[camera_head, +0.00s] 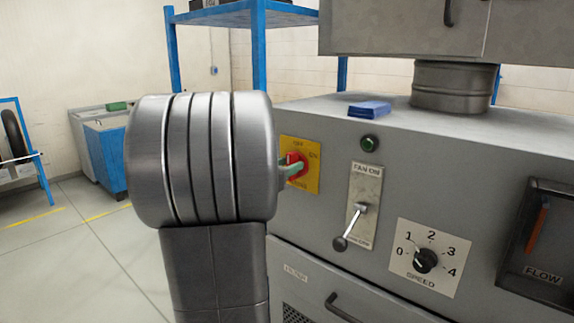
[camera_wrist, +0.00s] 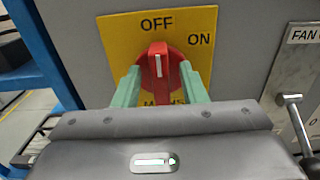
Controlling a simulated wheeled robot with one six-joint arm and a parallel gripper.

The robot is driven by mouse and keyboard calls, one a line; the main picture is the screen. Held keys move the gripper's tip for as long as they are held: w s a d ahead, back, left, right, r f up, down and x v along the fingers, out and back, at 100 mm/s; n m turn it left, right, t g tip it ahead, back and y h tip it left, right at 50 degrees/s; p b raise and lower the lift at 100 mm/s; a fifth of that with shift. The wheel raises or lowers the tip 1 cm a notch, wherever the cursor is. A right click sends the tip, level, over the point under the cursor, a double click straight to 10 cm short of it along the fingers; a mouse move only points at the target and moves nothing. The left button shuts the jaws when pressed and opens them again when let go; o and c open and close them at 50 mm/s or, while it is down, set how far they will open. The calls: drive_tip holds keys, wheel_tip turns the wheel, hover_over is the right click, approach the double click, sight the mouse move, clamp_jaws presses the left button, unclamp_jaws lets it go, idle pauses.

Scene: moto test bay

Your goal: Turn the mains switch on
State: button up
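The mains switch (camera_wrist: 158,65) is a red rotary knob on a yellow plate (camera_wrist: 118,33) marked OFF at the top and ON at the upper right. Its grip bar is upright, with the white mark pointing at OFF. My gripper (camera_wrist: 161,84) has two green fingers, one on each side of the grip bar, with visible gaps between fingers and bar; it is open. In the head view the switch (camera_head: 294,160) is partly hidden by my fingers and wrist. The lower lettering on the plate is mostly covered.
Right of the switch are a fan lever (camera_head: 352,226) pointing down, a green button (camera_head: 369,143) and a speed dial (camera_head: 425,260). A blue object (camera_head: 370,109) lies on the cabinet top. A blue shelf frame (camera_head: 258,45) stands behind.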

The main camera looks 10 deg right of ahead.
drive_tip(key=shift+d, duration=0.1)
clamp_jaws()
drive_tip(key=shift+f+b, duration=0.15)
drive_tip(key=shift+b, duration=0.35)
drive_tip(key=m+b, duration=0.6)
drive_tip(key=b, duration=0.2)
drive_tip(key=m+b, duration=0.6)
drive_tip(key=b, duration=0.2)
drive_tip(key=f+m+b, duration=0.1)
drive_tip(key=m+b, duration=0.4)
drive_tip(key=b, duration=0.4)
drive_tip(key=shift+s+d+m, duration=0.35)
drive_tip(key=shift+s+m, duration=0.05)
